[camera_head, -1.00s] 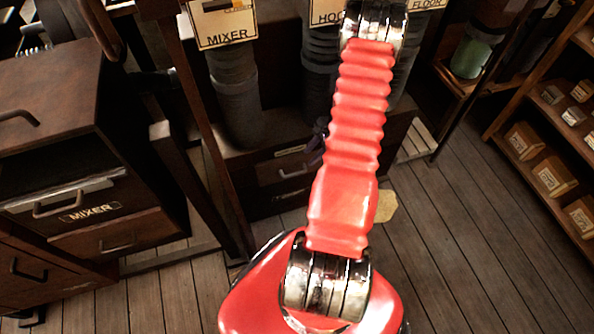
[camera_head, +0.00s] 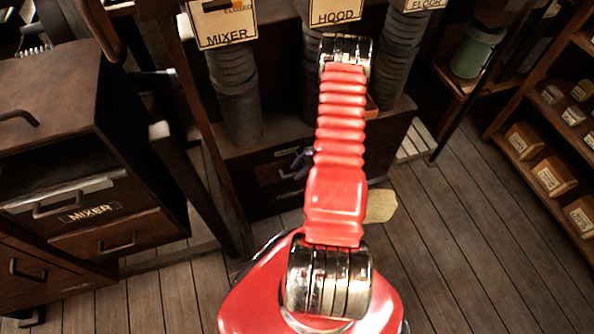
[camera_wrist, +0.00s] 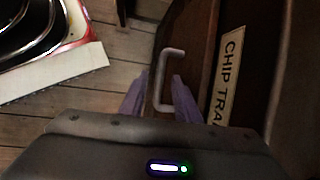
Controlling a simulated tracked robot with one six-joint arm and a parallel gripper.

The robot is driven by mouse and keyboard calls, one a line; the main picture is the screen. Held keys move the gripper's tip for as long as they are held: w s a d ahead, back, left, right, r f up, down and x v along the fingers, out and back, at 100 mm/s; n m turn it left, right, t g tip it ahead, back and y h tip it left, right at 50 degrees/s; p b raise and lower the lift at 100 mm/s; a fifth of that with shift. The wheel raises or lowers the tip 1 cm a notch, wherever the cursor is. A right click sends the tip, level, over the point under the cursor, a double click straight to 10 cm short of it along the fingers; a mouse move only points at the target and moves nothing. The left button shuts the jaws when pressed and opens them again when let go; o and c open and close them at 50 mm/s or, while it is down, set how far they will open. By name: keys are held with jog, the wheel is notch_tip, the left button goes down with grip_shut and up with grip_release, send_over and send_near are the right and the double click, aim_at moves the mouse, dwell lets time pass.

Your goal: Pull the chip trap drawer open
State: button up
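The chip trap drawer (camera_wrist: 203,50) is a dark brown front with a pale label (camera_wrist: 228,75) reading "CHIP TRA", the rest cut off by my wrist housing. Its grey bar handle (camera_wrist: 159,80) stands out from the front. In the wrist view, my gripper (camera_wrist: 158,98) has its purple fingers apart, one on each side of the handle bar. In the head view, the drawer (camera_head: 268,176) sits low in the dark cabinet and looks closed. My gripper (camera_head: 302,163) is at its front, partly hidden by my red arm, and covers part of the handle.
Hoses with signs "MIXER" (camera_head: 225,22) and "HOOD" (camera_head: 334,12) hang above the cabinet. A cabinet with a "MIXER" drawer (camera_head: 90,213) stands left; a shelf with small boxes (camera_head: 553,176) stands right. The plank floor (camera_head: 450,260) between is mostly clear.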

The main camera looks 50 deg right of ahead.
jog(key=shift+w+a+f, duration=0.15)
jog(key=shift+w+f, duration=0.05)
jog(key=shift+f, duration=0.35)
jog(key=shift+c, duration=0.2)
grip_shut()
jog(key=shift+d, duration=0.2)
jog(key=shift+s+a, duration=0.1)
jog(key=shift+s, duration=0.05)
